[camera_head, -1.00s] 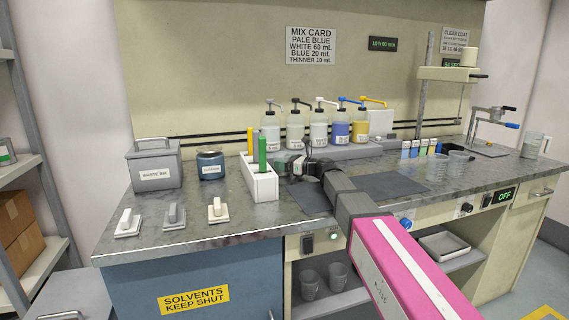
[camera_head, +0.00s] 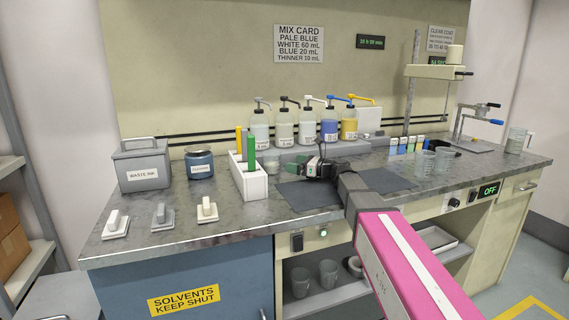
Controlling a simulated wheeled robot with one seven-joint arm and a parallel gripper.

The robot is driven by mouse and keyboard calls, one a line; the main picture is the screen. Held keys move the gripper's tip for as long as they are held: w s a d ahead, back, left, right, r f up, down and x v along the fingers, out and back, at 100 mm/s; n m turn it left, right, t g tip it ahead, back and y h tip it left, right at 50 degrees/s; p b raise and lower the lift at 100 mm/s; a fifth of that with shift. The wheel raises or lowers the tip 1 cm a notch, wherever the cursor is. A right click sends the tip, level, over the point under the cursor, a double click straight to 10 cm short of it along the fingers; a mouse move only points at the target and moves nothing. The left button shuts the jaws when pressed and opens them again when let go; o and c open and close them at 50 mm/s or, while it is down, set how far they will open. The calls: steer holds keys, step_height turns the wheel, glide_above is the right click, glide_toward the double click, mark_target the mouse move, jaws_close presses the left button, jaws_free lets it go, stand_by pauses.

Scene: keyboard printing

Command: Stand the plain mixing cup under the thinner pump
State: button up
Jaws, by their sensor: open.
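Several pump bottles stand in a row at the back of the bench, with grey (camera_head: 260,128), black (camera_head: 286,127), white, blue and yellow pump heads. Their labels are too small to read, so I cannot tell which is thinner. A small, pale grey, cup-like shape (camera_head: 272,161) stands low in front of the grey-headed bottle, beside the white rack; it is too small to make out well. My gripper (camera_head: 287,166) is open, pointing left, just right of that shape and apparently apart from it.
The white rack (camera_head: 250,184) with green and yellow sticks stands left of my gripper. A waste ink box (camera_head: 145,172) and blue tin (camera_head: 200,164) are further left. Dark mats (camera_head: 310,196) lie below my gripper. More cups (camera_head: 328,273) sit on the lower shelf.

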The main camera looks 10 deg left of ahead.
steer(key=shift+v, duration=1.1)
steer(key=shift+d, duration=0.1)
stand_by(0.5)
